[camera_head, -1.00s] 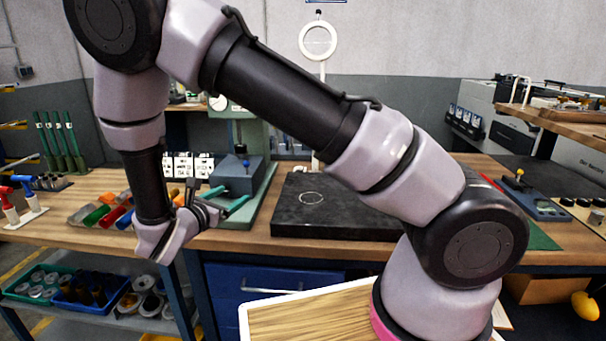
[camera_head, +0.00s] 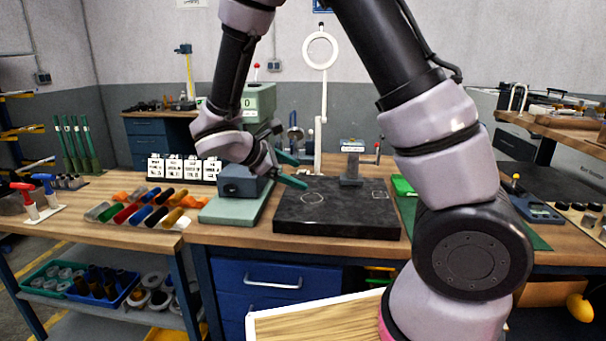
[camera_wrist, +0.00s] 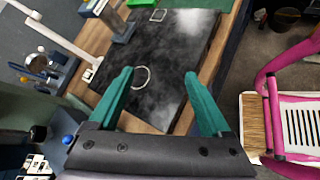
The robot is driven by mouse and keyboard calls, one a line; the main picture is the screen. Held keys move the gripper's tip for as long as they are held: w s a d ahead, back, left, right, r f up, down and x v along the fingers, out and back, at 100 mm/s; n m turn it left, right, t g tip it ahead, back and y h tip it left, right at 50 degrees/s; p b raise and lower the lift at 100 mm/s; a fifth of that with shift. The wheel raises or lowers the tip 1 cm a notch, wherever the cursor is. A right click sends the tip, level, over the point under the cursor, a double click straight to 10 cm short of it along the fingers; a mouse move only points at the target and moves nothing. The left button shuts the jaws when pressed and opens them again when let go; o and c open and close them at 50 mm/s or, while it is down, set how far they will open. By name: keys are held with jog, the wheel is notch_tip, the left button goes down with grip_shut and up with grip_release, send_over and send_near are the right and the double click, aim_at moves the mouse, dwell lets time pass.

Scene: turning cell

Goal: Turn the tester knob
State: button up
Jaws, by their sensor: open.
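A green bench tester (camera_head: 260,102) with a dial reading 0 stands behind my forearm on a pale green base (camera_head: 232,210). A blue block (camera_head: 238,182) sits on that base, partly hidden by my gripper. A blue round knob (camera_wrist: 67,139) shows at the lower left in the wrist view. Another possible tester is the blue device (camera_head: 537,209) at the right, with a yellow-topped knob (camera_head: 516,177). My gripper (camera_head: 290,170) is open and empty, its green fingers over the left part of a black plate. Its fingers (camera_wrist: 158,78) are wide apart in the wrist view.
The black stone plate (camera_head: 345,222) has a circle and a square marked on it. A grey stand (camera_head: 351,168) is at its back. A ring lamp (camera_head: 320,52) rises behind.

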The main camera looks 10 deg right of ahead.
jog(key=shift+s+d+r+m+g, duration=0.3)
jog(key=shift+s+d+r+m, duration=0.15)
jog(key=shift+s+d, duration=0.25)
dwell(0.8)
jog(key=s+d+r+m+t+y, duration=0.1)
jog(key=s+d+r+m+y, duration=0.3)
jog(key=r+m, duration=0.5)
jog(key=s+d+r+m+t+y, duration=0.2)
jog(key=s+d+r+m+y, duration=0.3)
jog(key=s+r+m+y, duration=0.3)
notch_tip(320, 180, up, 2)
jog(key=shift+s+r+m, duration=0.2)
jog(key=shift+s+m, duration=1)
jog(key=shift+m, duration=0.05)
